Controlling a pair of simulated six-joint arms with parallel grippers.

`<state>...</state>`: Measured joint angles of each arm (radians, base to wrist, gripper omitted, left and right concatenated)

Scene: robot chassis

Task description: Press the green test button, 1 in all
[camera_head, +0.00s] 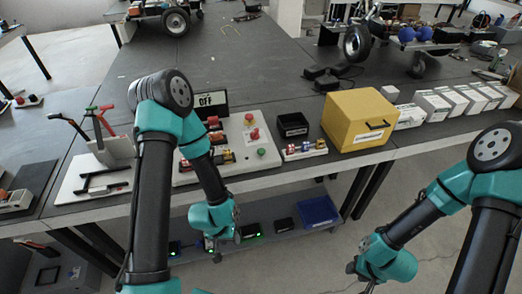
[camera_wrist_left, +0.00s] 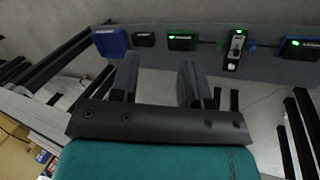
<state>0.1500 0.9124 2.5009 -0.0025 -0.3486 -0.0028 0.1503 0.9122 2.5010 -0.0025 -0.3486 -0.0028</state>
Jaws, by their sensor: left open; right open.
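The green button (camera_head: 261,152) is a small round button on the white panel (camera_head: 240,165) on the workbench, below a red button (camera_head: 254,134). Nothing touches it. My left gripper (camera_head: 218,250) hangs below and in front of the bench edge, lower than the button and to its left. Its two fingers show apart and empty in the left wrist view (camera_wrist_left: 158,82). My right gripper (camera_head: 360,276) is low at the right, in front of the bench and far from the panel; it is open, its fingers small and dark.
A black bin (camera_head: 292,124) and a yellow box (camera_head: 357,120) are to the right. A white stand with levers (camera_head: 112,150) is at the left. The lower shelf holds a blue tray (camera_head: 318,211) and lit devices (camera_wrist_left: 186,41).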

